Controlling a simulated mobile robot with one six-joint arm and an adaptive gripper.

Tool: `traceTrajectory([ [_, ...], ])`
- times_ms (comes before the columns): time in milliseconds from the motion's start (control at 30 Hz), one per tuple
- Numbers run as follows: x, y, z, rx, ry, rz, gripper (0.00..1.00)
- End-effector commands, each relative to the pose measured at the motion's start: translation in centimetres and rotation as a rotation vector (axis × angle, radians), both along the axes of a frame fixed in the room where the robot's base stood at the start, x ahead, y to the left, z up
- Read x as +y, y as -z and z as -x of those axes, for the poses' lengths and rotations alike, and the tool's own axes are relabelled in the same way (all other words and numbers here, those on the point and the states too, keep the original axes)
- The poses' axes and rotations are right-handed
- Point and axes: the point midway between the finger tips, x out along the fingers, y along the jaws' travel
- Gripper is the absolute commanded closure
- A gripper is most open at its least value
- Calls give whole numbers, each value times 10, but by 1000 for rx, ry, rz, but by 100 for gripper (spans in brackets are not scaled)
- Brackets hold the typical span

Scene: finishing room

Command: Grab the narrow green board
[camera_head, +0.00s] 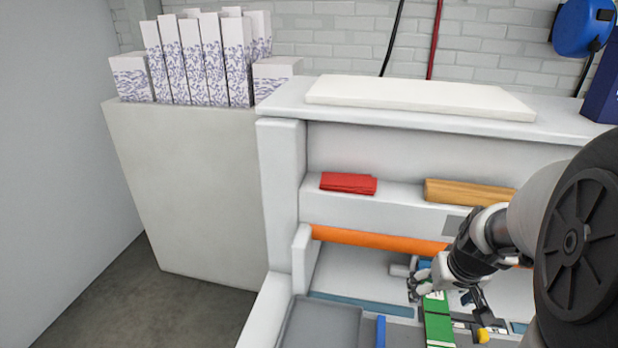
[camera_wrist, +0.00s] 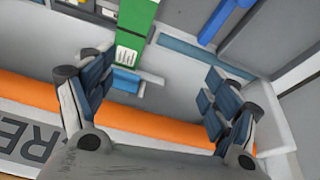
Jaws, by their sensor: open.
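The narrow green board (camera_head: 437,325) lies in the lower bay of the bench, partly hidden by my gripper in the head view. In the wrist view the green board (camera_wrist: 135,28) enters from the top, with a white label near its end. My gripper (camera_head: 445,291) is over the board's far end in the head view. In the wrist view my gripper (camera_wrist: 158,77) is open and empty, its fingers spread wide. The board's labelled end lies beyond the fingertips, nearer the left finger. I see no contact.
An orange bar (camera_head: 378,239) runs along the back of the bay. A blue strip (camera_head: 380,332) lies left of the board. Yellow and dark items (camera_head: 482,335) lie to its right. A red cloth-like stack (camera_head: 348,183) and a wooden block (camera_head: 468,192) sit on the shelf above.

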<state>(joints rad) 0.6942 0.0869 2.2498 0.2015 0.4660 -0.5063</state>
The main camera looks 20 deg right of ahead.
Motion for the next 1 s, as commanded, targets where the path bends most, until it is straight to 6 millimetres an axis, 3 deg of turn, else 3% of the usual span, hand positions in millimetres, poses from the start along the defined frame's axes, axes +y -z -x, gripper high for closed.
traceTrajectory([
  [33, -21, 5, 3, -10, 54, -9, 18],
  [100, -40, 12, 5, -27, 100, -13, 18],
  [200, -55, 16, 7, -40, 136, -11, 18],
  [367, -59, 25, 4, -45, 142, -11, 18],
  [800, -74, 110, -25, -42, 141, -13, 18],
  [1000, -79, 129, -33, -44, 140, -11, 18],
])
